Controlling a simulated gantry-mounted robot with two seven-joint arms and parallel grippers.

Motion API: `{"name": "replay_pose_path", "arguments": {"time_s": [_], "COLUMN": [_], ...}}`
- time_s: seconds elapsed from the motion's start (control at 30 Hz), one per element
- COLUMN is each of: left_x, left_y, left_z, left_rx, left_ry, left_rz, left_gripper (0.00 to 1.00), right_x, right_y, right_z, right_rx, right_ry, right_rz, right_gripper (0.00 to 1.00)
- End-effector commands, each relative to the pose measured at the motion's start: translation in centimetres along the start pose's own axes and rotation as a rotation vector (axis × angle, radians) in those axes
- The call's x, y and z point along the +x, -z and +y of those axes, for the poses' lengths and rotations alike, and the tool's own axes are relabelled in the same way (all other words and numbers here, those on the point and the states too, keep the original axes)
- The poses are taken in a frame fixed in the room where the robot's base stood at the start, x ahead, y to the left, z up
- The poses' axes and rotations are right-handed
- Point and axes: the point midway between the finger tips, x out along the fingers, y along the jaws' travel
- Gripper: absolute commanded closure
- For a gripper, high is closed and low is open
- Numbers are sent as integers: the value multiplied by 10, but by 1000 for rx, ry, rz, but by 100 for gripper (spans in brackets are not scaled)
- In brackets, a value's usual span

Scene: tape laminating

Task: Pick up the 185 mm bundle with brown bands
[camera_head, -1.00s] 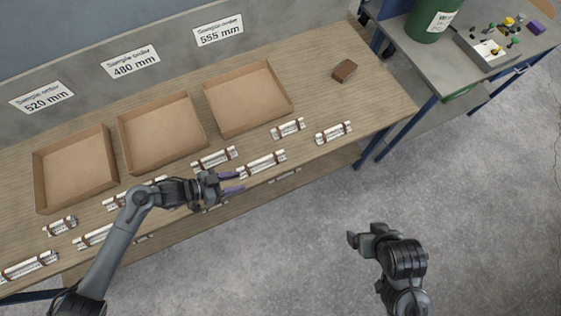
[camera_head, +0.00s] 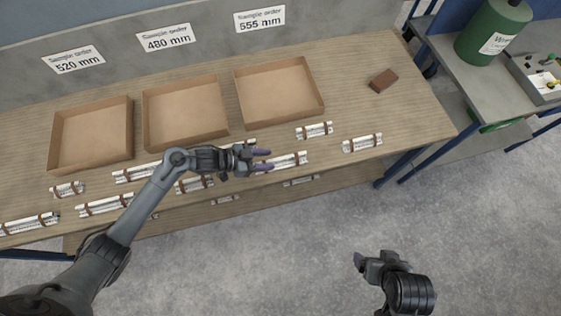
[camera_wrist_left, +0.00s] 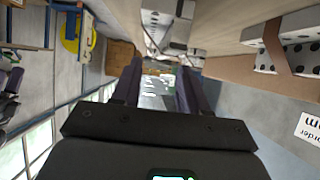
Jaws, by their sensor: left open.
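Several white bundles with brown bands lie on the wooden bench; their length marks are too small to read, so I cannot tell which is 185 mm. Another bundle (camera_head: 314,130) lies behind and to the right, and one more (camera_head: 362,143) farther right. In the left wrist view my open fingers (camera_wrist_left: 160,90) have white bundles beyond them, and a large banded bundle (camera_wrist_left: 290,45) shows at upper right. My right gripper (camera_head: 366,262) hangs over the floor.
Three open cardboard trays (camera_head: 90,165) stand along the back of the bench (camera_head: 400,110), under order signs. A brown block (camera_head: 383,80) lies at the right. A grey side table holds a green drum (camera_head: 482,35). More bundles lie at left and on a lower shelf.

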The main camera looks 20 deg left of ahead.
Motion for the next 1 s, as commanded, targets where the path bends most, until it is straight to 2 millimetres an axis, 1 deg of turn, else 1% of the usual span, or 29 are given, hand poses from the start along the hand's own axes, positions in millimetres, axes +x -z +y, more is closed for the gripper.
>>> {"name": "replay_pose_path", "arguments": {"time_s": [0.1, 0.3, 0.43, 0.63, 0.67, 0.93, 1.0], "left_x": [16, 39, 45, 45, 45, 45, 45], "left_y": [0, -1, -1, -1, -1, -1, -1], "left_z": [-2, -4, -4, -4, -4, -4, -4], "left_rx": [-3, -1, 0, 0, 0, 0, 0], "left_ry": [0, 1, 1, 1, 1, 1, 1], "left_rz": [2, 2, 0, -1, 0, 0, 0], "left_gripper": [57, 57, 57, 57, 58, 100, 100], "right_x": [4, 8, 8, 8, 8, 8, 8], "right_y": [-1, -3, -3, -3, -3, -3, -3], "right_z": [0, 1, 2, 2, 2, 2, 1], "right_rx": [0, -3, -7, -8, -8, -7, -6], "right_ry": [0, -3, -6, -7, -7, -6, -5], "right_rz": [0, -1, -2, -2, -2, -2, -2], "right_gripper": [11, 11, 11, 11, 11, 11, 11]}}
